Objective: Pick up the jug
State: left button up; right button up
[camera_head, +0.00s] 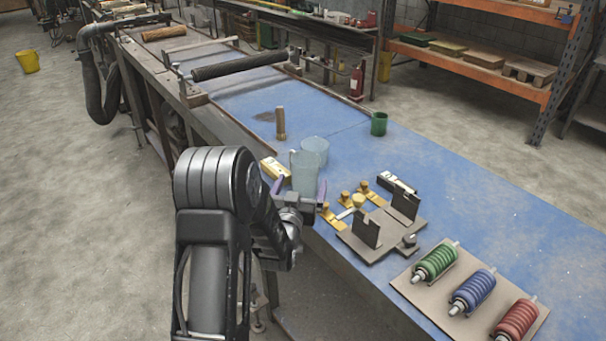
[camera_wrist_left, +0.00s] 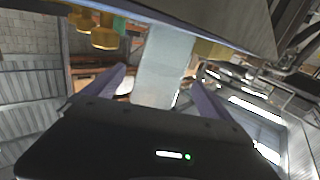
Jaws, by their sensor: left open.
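The jug (camera_head: 305,172) is tall, clear and pale blue, and stands upright near the table's front edge in the head view. My left gripper (camera_head: 300,188) is open at the jug, with one purple finger on each side of it. In the left wrist view the jug (camera_wrist_left: 162,68) shows between the two spread fingers of my left gripper (camera_wrist_left: 155,88). I cannot tell whether either finger touches it. The arm and gripper hide the jug's lower part in the head view. My right gripper is not in view.
Brass parts (camera_head: 346,198) and a grey fixture (camera_head: 372,238) are close on the right. A wooden peg (camera_head: 280,123) and green cup (camera_head: 379,124) stand farther back.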

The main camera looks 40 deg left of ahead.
pick_arm(q)
jog(key=shift+w+a, duration=0.1)
jog(key=shift+w, duration=0.1)
jog(key=shift+w+a, duration=0.1)
jog(key=shift+w, duration=0.1)
jog(key=p+x, duration=0.2)
jog(key=x, duration=0.2)
jog(key=shift+w+a+f, duration=0.1)
jog(key=shift+w+a, duration=0.05)
jog(key=shift+w+f, duration=0.1)
jog(key=shift+w, duration=0.1)
jog(key=c, duration=1.8)
